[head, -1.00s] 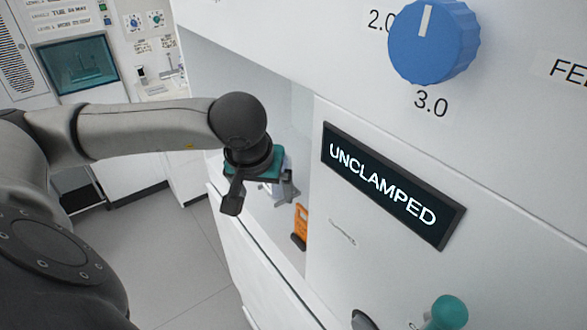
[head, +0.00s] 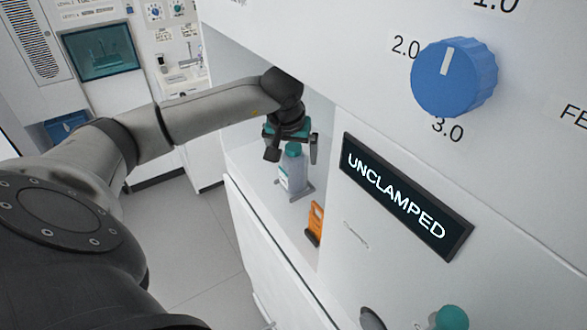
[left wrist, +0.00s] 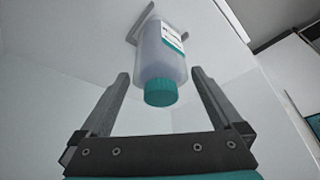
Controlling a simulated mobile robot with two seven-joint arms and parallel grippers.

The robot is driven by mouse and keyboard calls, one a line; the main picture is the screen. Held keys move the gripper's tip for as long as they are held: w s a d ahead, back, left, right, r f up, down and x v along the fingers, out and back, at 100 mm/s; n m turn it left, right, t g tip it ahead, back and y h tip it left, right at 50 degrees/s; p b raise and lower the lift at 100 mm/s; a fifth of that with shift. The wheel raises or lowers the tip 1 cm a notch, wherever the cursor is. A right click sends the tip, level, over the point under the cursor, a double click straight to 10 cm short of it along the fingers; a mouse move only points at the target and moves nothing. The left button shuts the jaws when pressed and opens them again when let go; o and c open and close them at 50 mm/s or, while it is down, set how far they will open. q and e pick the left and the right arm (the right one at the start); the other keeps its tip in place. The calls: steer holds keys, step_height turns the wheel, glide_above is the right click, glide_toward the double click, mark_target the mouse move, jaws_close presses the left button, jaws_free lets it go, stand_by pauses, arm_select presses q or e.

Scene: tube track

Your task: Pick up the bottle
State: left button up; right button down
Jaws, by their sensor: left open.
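The bottle (head: 292,170) is pale and translucent with a teal cap and stands upright on a grey holder (head: 296,191) in the recess of the white machine. My left gripper (head: 292,157) is over the bottle, pointing down, with its fingers apart. In the left wrist view the bottle (left wrist: 160,55) shows its teal cap toward me, and a white and teal label. The open fingers of my left gripper (left wrist: 160,88) are on either side of the cap, with gaps between. The right gripper is not in view.
The white panel with the "UNCLAMPED" display (head: 408,199) and blue knob (head: 454,77) is close on the right. An orange part (head: 315,222) stands in the recess, nearer than the bottle. Open floor (head: 190,245) lies left of the machine.

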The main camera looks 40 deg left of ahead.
arm_select(q)
steer(key=x, duration=0.5)
steer(key=c, duration=1.4)
steer(key=shift+r, duration=0.15)
